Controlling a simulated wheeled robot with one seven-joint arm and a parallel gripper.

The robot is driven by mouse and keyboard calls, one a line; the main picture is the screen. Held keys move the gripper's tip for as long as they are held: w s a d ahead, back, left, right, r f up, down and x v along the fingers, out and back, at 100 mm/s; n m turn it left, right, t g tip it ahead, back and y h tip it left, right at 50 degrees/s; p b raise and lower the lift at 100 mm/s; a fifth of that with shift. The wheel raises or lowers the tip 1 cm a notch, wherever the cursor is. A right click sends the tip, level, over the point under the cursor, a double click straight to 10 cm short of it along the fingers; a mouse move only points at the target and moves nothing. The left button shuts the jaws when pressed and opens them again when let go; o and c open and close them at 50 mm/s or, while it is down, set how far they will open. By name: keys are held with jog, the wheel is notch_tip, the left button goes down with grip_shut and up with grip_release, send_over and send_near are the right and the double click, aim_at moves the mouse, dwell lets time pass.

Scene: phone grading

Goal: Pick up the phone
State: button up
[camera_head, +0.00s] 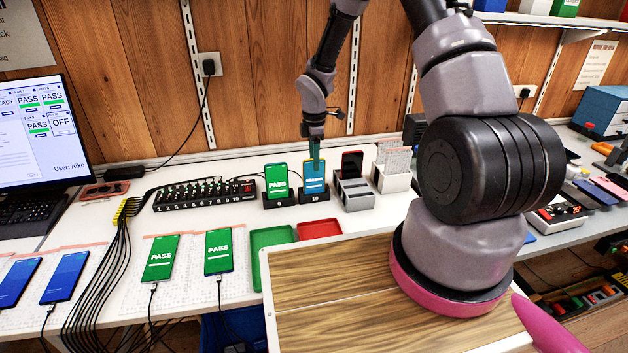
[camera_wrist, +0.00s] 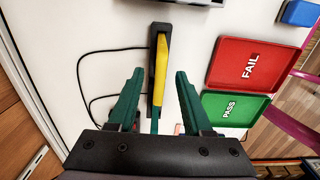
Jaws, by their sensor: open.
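A phone (camera_head: 315,180) with a blue and green screen stands upright in the black dock (camera_head: 314,198) marked 10. In the wrist view a yellow edge-on phone (camera_wrist: 160,68) stands in a black holder (camera_wrist: 158,29). My gripper (camera_head: 314,158) is at the top of the phone in dock 10. In the wrist view my gripper (camera_wrist: 160,76) is open, its two green fingers on either side of the phone with gaps visible. Another phone (camera_head: 277,179) showing PASS stands in the dock to the left.
A grey slotted rack (camera_head: 353,195) with a dark phone stands just right of the docks. A green tray (camera_head: 258,262) and a red FAIL tray (camera_wrist: 247,66) lie in front. Cabled phones (camera_head: 160,258) lie on the mat at left. A black numbered hub (camera_head: 205,195) sits left of the docks.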

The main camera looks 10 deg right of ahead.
aim_at(314, 179)
notch_tip(314, 179, down, 5)
jog(key=shift+f, duration=0.1)
jog(key=shift+c, duration=0.3)
grip_shut()
dwell(1.3)
